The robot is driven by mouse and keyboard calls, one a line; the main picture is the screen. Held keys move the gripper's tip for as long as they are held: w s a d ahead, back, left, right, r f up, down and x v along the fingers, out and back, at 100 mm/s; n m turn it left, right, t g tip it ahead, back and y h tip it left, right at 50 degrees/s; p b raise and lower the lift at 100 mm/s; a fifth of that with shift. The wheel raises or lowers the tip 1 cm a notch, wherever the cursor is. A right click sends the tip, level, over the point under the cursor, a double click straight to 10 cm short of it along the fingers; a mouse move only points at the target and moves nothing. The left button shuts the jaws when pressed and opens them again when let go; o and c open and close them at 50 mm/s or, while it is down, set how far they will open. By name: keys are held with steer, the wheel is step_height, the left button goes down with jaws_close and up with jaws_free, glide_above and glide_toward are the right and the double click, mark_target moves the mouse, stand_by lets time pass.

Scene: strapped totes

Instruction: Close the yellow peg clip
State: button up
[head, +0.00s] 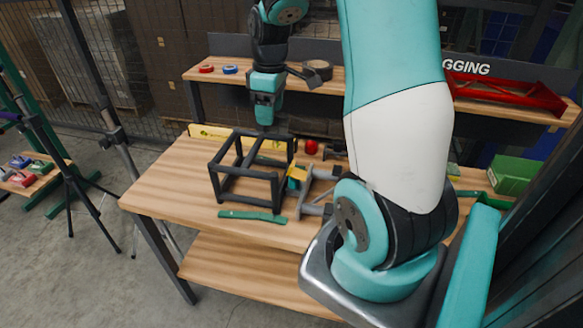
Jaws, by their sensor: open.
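A small yellow piece (297,172), which looks like the peg clip, is at the right side of a dark cube-shaped frame (216,186) on the wooden workbench. It is too small to tell whether the clip is open or closed. A teal part shows against it. My gripper (265,119) points down above the back of the frame. It is open, and I see nothing between its fingers. It is apart from the yellow piece, behind and to the left of it in the picture.
A grey bracket (316,190) stands right of the frame. A green strip (252,216) lies in front. A yellow level (207,132) and a red ball (311,147) lie behind. My arm hides the bench's right part. The bench's left front (165,195) is clear.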

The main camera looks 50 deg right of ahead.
glide_above(292, 164)
step_height(292, 164, down, 3)
steer(key=f+p, duration=0.1)
steer(key=f, duration=0.7)
steer(key=f+p, duration=0.1)
steer(key=f, duration=0.8)
steer(key=shift+w+d, duration=0.1)
steer(key=shift+d, duration=0.1)
